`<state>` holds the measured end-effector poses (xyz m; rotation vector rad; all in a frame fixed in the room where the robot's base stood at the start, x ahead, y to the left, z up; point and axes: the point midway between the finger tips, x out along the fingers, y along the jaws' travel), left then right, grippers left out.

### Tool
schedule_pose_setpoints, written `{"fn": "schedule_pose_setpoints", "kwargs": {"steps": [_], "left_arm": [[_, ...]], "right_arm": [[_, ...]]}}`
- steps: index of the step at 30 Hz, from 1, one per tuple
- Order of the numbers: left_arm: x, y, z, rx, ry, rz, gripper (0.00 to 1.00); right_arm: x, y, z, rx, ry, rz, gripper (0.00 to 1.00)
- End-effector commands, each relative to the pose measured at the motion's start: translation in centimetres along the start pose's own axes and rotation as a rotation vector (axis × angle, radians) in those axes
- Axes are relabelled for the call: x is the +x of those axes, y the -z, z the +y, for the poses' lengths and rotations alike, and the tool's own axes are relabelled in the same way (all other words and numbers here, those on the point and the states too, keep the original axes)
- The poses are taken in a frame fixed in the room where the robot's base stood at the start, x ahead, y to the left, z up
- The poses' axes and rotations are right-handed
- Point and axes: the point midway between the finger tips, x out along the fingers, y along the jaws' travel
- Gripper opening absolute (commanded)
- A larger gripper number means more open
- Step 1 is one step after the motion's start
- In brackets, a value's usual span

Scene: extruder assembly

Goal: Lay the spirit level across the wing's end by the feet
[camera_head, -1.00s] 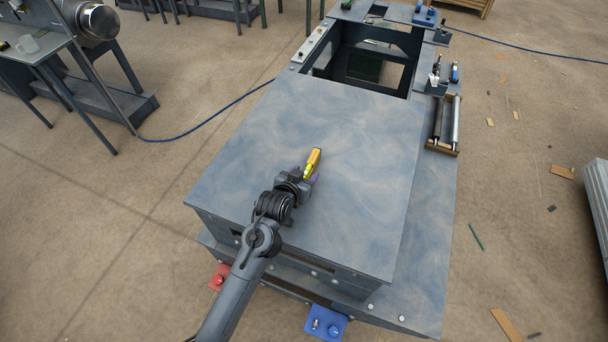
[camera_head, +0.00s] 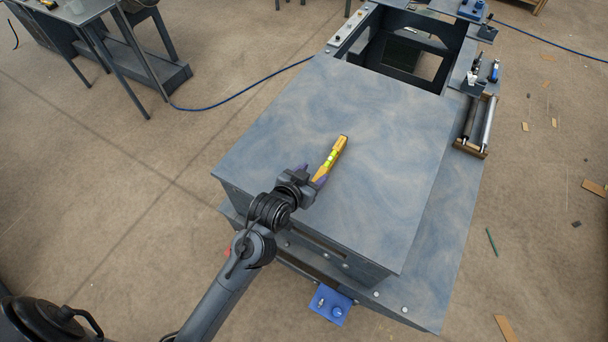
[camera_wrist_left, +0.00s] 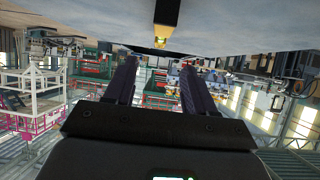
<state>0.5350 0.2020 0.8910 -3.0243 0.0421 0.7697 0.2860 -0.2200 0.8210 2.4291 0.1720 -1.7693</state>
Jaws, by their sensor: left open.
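A yellow spirit level (camera_head: 333,155) with a bright green vial lies on the large grey-blue top plate (camera_head: 390,150), near its front left part, pointing away from my arm. My left gripper (camera_head: 313,177) is open at the level's near end, low by the plate's front edge. In the left wrist view the level's end (camera_wrist_left: 166,22) shows at the top, beyond the spread dark purple fingers (camera_wrist_left: 157,75) and not between their tips. A blue foot block (camera_head: 330,304) juts out under the front edge. A sliver of a red block (camera_head: 228,252) shows behind my arm. My right gripper is out of view.
A lower ledge (camera_head: 440,270) runs along the right side. A frame opening (camera_head: 410,60) lies behind the plate. Rollers in a wooden holder (camera_head: 475,125) and small tools stand at the right. Most of the plate is clear.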

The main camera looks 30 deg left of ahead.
Motion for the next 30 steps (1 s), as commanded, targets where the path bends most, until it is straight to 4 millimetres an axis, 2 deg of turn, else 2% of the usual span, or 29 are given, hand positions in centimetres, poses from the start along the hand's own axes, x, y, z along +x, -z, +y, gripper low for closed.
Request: {"fn": "schedule_pose_setpoints", "kwargs": {"steps": [5, 8, 11, 15, 18, 21, 23, 30], "left_arm": [[-1.3, -0.9, 0.0, 0.004, -0.006, -0.028, 0.55], [-3.0, -3.7, 0.0, 0.016, -0.024, -0.122, 0.55], [-6.2, -8.0, 0.0, 0.038, -0.050, -0.281, 0.55], [-11.9, -13.4, -0.2, 0.076, -0.072, -0.515, 0.55], [-15.4, -16.0, -0.4, 0.099, -0.075, -0.646, 0.54], [-17.7, -17.4, -0.6, 0.115, -0.074, -0.727, 0.54], [-18.4, -17.8, -0.7, 0.120, -0.073, -0.751, 0.54], [-18.6, -17.9, -0.7, 0.120, -0.072, -0.760, 0.54]], "right_arm": [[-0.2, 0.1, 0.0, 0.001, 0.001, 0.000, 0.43], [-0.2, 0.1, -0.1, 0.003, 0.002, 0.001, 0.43], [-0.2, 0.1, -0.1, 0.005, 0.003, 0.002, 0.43], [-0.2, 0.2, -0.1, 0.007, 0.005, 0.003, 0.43], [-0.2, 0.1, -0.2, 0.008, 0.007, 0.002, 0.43], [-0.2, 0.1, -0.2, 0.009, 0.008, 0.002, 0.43], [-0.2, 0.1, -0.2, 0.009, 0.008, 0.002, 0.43], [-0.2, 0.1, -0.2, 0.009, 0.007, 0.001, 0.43]]}}
